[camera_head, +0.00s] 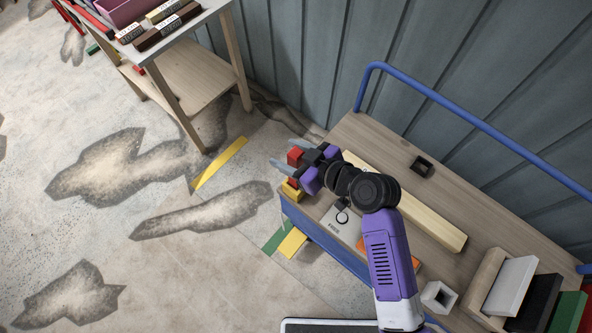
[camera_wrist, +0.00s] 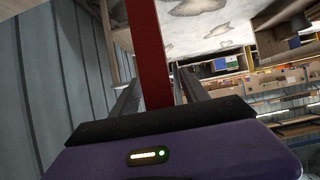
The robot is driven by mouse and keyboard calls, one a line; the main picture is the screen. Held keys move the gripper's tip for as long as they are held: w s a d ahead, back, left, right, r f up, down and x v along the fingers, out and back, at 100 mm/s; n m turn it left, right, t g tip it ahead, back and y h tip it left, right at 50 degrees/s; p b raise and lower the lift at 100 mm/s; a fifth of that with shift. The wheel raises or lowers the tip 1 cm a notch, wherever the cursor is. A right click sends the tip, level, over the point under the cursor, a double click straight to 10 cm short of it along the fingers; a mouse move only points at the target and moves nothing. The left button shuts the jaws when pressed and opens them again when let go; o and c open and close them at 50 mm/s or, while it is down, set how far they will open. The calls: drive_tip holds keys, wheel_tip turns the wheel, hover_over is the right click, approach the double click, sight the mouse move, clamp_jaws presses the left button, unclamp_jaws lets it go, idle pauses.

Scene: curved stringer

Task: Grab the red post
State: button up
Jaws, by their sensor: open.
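The red post (camera_head: 295,157) stands at the left end of the wooden cart top. A yellow block (camera_head: 291,191) is at its foot. My gripper (camera_head: 281,155) is open, with its two grey fingers pointing left on either side of the post. In the wrist view the red post (camera_wrist: 152,60) rises between the two dark fingers, with a gap visible on the left. Whether it touches the right finger is unclear. One finger hides part of the post in the head view.
The cart top (camera_head: 383,143) holds a long pale beam (camera_head: 430,222), a small black block (camera_head: 422,166) and coloured boards at lower right. A blue rail (camera_head: 460,105) runs along the back. A wooden table (camera_head: 185,75) with boxes stands upper left.

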drive_tip(key=shift+w+a+f, duration=0.1)
clamp_jaws()
idle(1.4)
